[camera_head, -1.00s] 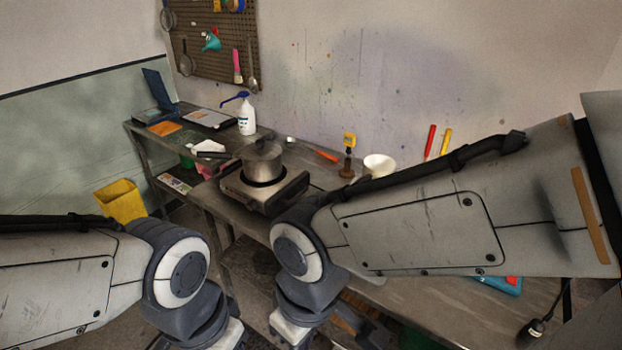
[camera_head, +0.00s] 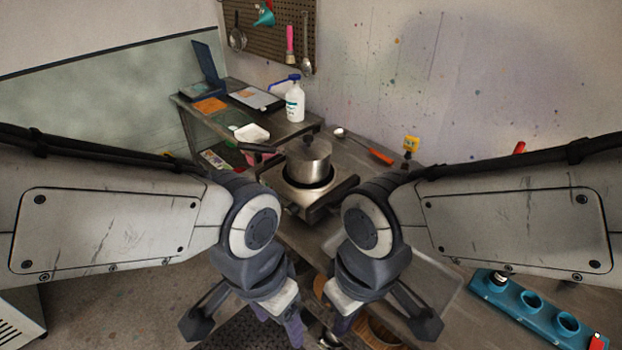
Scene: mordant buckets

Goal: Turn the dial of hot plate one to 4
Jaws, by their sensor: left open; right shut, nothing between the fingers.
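A hot plate (camera_head: 341,190) stands on the metal bench with a lidded steel pot (camera_head: 309,166) on top. Its front edge is dark and partly behind my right arm. I cannot make out a dial or any number on it. My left gripper (camera_head: 293,328) hangs low at the bottom middle, open and apart from the hot plate. My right gripper (camera_head: 344,322) hangs low just right of it, shut and empty, also apart from the hot plate. The fingertips of both are small and hard to see.
A white bottle with a blue nozzle (camera_head: 295,103) stands behind the pot. A white tub (camera_head: 251,133) is left of it, and an orange-handled tool (camera_head: 380,157) lies to the right. A blue rack with round holes (camera_head: 531,299) is at the lower right. My forearms flank the hot plate.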

